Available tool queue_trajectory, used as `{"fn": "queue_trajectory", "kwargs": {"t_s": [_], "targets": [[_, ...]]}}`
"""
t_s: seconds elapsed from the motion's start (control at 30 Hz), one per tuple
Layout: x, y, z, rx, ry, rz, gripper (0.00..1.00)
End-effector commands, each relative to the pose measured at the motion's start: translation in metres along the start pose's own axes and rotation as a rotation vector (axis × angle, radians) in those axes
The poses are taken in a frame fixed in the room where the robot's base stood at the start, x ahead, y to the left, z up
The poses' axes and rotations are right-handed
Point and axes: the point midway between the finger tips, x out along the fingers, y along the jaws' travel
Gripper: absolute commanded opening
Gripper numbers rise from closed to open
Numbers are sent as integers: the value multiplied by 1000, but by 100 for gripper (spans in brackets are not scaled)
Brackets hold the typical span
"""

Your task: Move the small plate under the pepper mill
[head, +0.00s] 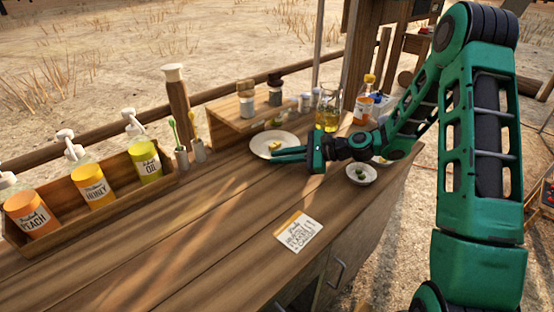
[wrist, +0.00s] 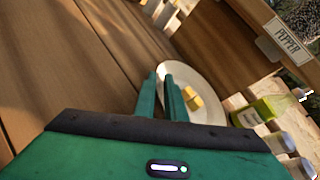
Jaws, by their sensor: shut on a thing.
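The small white plate (head: 262,137) lies on the wooden counter in front of a low wooden stand, with yellow pieces on it. My gripper (head: 274,154) reaches in from the right at the plate's near edge. In the wrist view, my fingers (wrist: 161,82) straddle the near rim of the plate (wrist: 203,75), one outside it and one over it, closed on the rim. On the stand are two mill-like shakers, one dark-topped (head: 275,90) and one brown-topped (head: 246,99). A label reading PEPPER (wrist: 284,40) shows at the wrist view's upper right; I cannot tell which shaker it belongs to.
The wooden stand (head: 228,121) is close behind the plate. Small jars, a glass jug (head: 328,108) and an orange-capped bottle (head: 365,98) stand to the right. A bowl (head: 361,174) sits nearby. A pump-bottle crate (head: 100,208) is left. The counter's middle is mostly clear, with a card (head: 298,232).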

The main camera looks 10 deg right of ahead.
Motion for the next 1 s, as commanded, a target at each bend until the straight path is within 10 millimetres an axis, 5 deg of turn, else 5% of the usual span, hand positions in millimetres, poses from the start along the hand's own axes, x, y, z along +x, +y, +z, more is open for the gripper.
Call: {"fn": "queue_trajectory", "kwargs": {"t_s": [0.07,0.1,0.2,0.57,1.0], "targets": [[-1,0,-4,3,8,0,0],[-1,0,-4,3,8,0,15],[0,1,-3,3,7,1,32],[-5,3,-2,4,5,6,32],[-81,-1,-2,1,5,-5,32]]}}
